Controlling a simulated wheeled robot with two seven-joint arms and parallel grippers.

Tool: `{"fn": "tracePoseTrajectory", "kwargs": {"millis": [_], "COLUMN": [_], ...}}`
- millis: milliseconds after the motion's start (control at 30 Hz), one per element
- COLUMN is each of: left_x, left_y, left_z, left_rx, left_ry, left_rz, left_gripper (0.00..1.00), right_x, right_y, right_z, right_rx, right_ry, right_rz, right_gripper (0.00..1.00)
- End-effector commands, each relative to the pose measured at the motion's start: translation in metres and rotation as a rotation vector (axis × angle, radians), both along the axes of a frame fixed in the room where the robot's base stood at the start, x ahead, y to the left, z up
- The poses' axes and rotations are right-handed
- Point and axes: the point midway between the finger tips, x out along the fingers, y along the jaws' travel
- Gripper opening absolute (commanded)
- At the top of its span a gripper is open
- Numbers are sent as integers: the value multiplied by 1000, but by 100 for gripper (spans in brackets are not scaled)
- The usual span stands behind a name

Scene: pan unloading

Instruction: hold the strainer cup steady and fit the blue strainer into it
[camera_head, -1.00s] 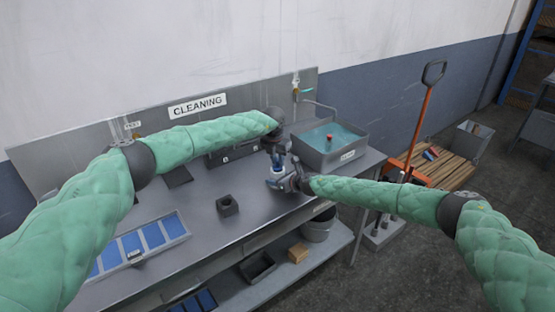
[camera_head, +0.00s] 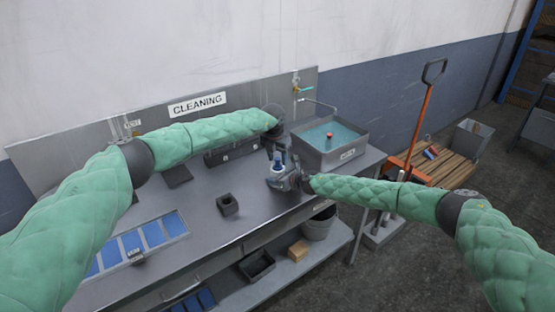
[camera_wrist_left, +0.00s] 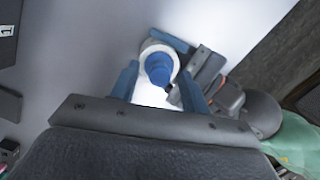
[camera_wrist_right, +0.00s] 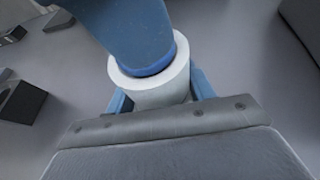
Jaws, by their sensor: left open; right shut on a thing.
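The blue strainer (camera_wrist_left: 158,68) sits upright in the mouth of the white strainer cup (camera_wrist_right: 160,95), its lower end inside the rim. In the head view the strainer (camera_head: 280,158) shows as a small blue shape above the bench. My right gripper (camera_head: 281,181) is shut around the cup and holds it from the right, near the bench's front. My left gripper (camera_head: 276,151) is open just above, with its fingers (camera_wrist_left: 157,72) on either side of the strainer and apart from it. How deep the strainer sits is hard to tell.
A grey water basin (camera_head: 348,155) with a red-topped object stands behind, to the right. A dark hollow block (camera_head: 228,205) stands left of the cup, and a tray with blue panels (camera_head: 188,229) lies farther left. Bench between them is clear.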

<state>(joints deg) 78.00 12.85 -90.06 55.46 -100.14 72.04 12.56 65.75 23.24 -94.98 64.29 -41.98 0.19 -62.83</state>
Motion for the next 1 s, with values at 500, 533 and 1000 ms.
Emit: {"fn": "tracePoseTrajectory", "kwargs": {"millis": [500,533,1000], "left_x": [-14,-14,-17], "left_y": [8,8,9], "left_z": [89,93,111], "left_rx": [0,0,0], "left_ry": [-4,-4,-2], "left_rz": [-1,-1,0], "left_gripper": [46,46,46], "right_x": [-4,-4,-3], "right_y": [-1,-1,-1], "right_z": [-9,-9,-9], "right_rx": [-5,-5,-5], "right_ry": [8,8,8], "right_rz": [1,1,1], "right_gripper": [27,27,60]}}
